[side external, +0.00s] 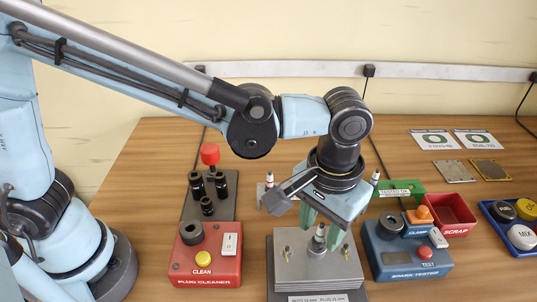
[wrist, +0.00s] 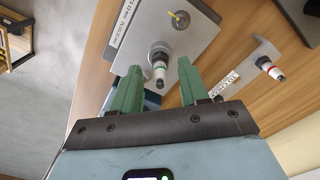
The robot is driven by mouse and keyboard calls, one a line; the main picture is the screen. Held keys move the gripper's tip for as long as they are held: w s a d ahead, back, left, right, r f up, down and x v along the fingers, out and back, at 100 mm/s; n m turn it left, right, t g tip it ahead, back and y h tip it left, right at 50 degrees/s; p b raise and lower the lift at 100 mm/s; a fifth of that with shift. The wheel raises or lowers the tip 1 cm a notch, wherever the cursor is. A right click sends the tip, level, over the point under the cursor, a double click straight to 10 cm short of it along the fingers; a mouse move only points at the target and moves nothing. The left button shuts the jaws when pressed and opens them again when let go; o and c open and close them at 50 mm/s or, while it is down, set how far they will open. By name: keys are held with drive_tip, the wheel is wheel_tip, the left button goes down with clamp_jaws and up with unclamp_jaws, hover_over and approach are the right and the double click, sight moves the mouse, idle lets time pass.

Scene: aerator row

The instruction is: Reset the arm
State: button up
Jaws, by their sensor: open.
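My gripper (side external: 321,228) has green fingers and points down over the grey metal block (side external: 290,268), which stands on a labelled base. A spark plug (side external: 320,233) stands upright in the block between the open fingers. Part of the block is hidden by the gripper in the side view.
A red plug cleaner (side external: 205,262) stands to the left and a blue spark tester (side external: 405,258) to the right. Behind are a green tray (side external: 398,190) and a red scrap bin (side external: 452,212). Another plug (wrist: 265,65) stands on a grey holder close by. Free table lies at the back.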

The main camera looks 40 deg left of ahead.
drive_tip(key=shift+r, duration=3.2)
drive_tip(key=shift+o, duration=0.2)
drive_tip(key=shift+a, duration=0.15)
